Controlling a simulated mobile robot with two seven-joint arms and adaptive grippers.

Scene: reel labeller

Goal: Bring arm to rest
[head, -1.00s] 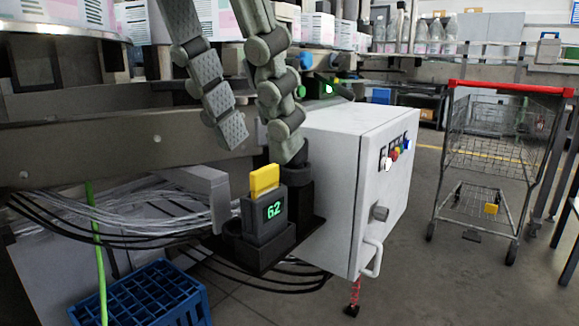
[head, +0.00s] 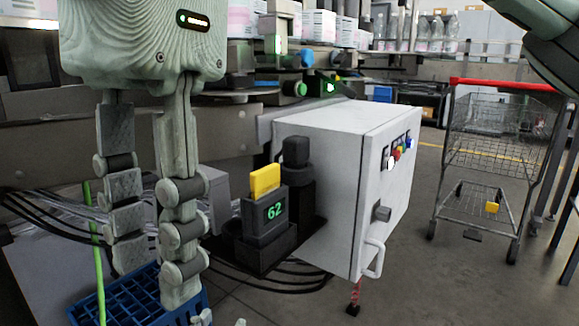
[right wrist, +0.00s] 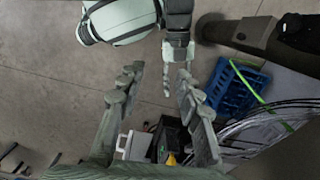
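My right gripper (head: 150,275) hangs large in the left of the head view, fingers pointing down over the blue crate. Its two fingers are apart with nothing between them. They also stand apart in the right wrist view (right wrist: 155,105). The other arm shows at the top of the right wrist view, with what looks like my left gripper (right wrist: 177,75) at its end; its finger state is too small to tell. A dark holder with a green "62" display (head: 270,213) and a yellow piece (head: 264,181) in its top stands right of my right gripper, apart from it.
The blue crate (head: 137,300) lies below my right gripper. A white control box (head: 350,170) with a handle and buttons stands right of the holder. Cables run along the machine frame at left. A wire cart (head: 500,130) stands farther right; floor is free between.

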